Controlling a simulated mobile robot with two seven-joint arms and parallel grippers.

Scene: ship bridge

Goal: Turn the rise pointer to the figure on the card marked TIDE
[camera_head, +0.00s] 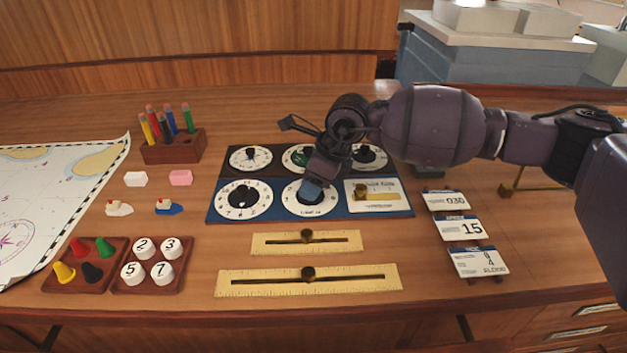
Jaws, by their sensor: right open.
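My right gripper (314,180) reaches in from the right, pointing down over the lower middle white dial (309,207) of the instrument board. Its jaws are open around or just above that dial's dark blue pointer; I cannot tell whether they touch it. The gripper hides part of this dial and the dials behind. The dial lettering is too small to read, so I cannot confirm which one is the rise pointer. My left gripper is not in view.
The lower left dial (244,199) and a cream slider panel (376,204) flank the gripper. Two brass slide rules (306,242) lie in front. Peg trays (96,279), a pen rack (174,151) and a chart (45,200) are left.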

